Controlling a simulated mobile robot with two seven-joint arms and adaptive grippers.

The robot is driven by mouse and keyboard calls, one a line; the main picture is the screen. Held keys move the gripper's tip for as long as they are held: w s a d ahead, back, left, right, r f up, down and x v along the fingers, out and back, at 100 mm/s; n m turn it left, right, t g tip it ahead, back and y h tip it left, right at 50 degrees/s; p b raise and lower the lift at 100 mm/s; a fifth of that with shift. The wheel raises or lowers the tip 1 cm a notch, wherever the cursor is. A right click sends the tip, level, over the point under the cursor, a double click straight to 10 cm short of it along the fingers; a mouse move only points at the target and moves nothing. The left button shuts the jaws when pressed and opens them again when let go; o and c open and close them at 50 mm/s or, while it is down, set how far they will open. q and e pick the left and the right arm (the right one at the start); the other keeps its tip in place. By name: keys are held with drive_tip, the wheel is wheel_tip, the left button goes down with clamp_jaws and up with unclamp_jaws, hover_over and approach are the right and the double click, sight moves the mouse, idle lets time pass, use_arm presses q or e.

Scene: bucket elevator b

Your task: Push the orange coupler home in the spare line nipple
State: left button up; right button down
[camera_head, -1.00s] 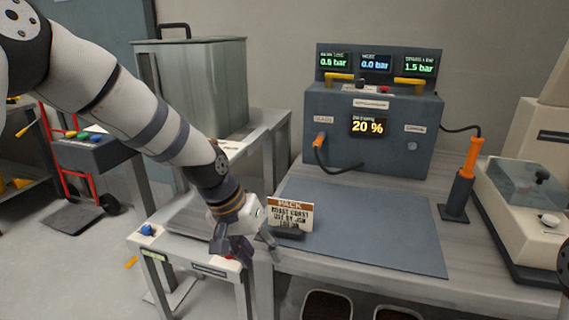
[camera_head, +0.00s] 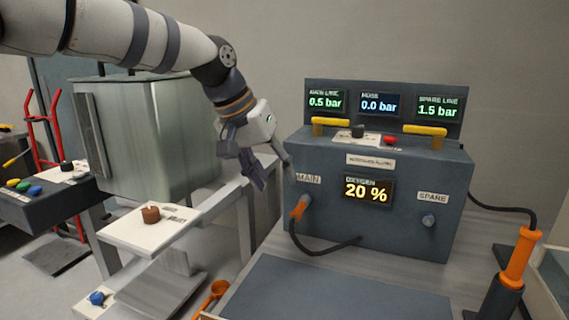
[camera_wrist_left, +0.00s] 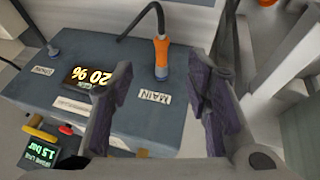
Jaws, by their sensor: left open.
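The orange coupler (camera_head: 300,207) sits at the nipple under the MAIN label on the front of the dark blue-grey panel box (camera_head: 390,215), with a black hose running from it. It also shows in the left wrist view (camera_wrist_left: 161,55). The grey spare line nipple (camera_head: 428,220) under the SPARE label is bare; it shows in the left wrist view (camera_wrist_left: 52,48) too. My left gripper (camera_head: 270,168) is open and empty, in the air up and left of the coupler, apart from it. In the left wrist view, the coupler lies beyond the gap between the fingers (camera_wrist_left: 165,110).
An orange-handled tool (camera_head: 518,258) stands at right. A dark mat (camera_head: 330,290) lies clear in front.

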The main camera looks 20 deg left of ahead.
sight(293, 214)
use_arm(q)
drive_tip(key=b+x, duration=0.1)
drive_tip(key=x, duration=0.9)
drive_tip(key=shift+f, duration=0.4)
drive_tip(key=shift+c, duration=0.5)
clamp_jaws()
